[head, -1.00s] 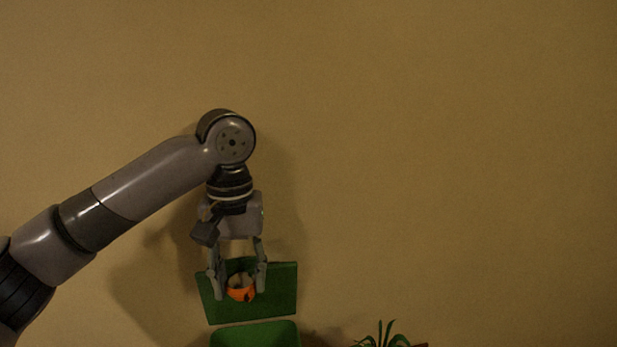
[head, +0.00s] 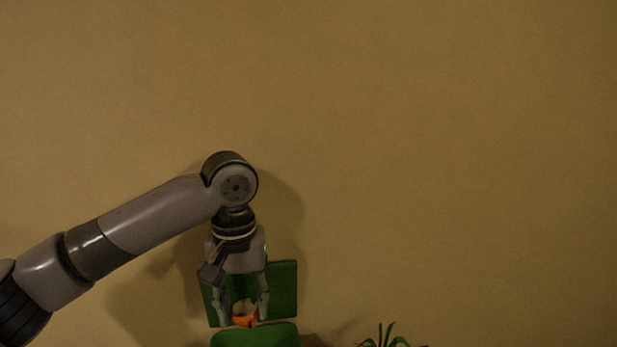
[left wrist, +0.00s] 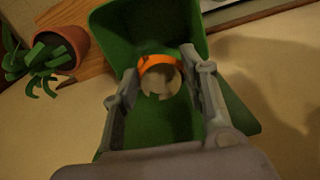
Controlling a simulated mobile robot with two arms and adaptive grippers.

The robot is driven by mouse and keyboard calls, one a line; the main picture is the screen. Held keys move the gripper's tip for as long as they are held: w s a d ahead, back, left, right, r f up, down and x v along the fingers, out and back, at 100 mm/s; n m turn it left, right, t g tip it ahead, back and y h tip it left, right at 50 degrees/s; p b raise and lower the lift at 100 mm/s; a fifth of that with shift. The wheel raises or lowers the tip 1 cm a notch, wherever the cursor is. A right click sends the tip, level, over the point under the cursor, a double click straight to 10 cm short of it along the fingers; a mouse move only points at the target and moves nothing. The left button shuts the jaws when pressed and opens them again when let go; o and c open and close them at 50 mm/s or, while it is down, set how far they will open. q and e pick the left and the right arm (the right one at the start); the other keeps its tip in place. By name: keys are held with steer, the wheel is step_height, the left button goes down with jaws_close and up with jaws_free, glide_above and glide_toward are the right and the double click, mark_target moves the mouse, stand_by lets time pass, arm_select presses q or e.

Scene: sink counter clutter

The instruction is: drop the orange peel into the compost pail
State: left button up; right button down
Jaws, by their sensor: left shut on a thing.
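The orange peel (head: 245,320) is a curled bright orange piece with a pale inner side. My left gripper (head: 242,316) points down and is shut on the peel. In the left wrist view the peel (left wrist: 162,63) sits between the two fingertips (left wrist: 158,80), in front of green pail surfaces. The compost pail (head: 255,337) is green, with its lid (head: 284,287) standing open behind the gripper. In the head view the peel is just above the pail's rim; the pail's lower part is cut off. The pail (left wrist: 125,22) also shows in the left wrist view.
A potted plant (head: 377,338) stands right of the pail in the head view, mostly cut off. Its terracotta pot (left wrist: 66,42) and leaves show in the left wrist view, near a wooden strip (left wrist: 95,66). A plain wall (head: 430,150) fills the background.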

arm_select(q)
steer(key=o, duration=1)
steer(key=shift+o, duration=0.2)
steer(key=shift+r, duration=0.1)
step_height(320, 180, up, 12)
arm_select(e)
steer(key=shift+s+d, duration=0.1)
steer(key=shift+s, duration=0.95)
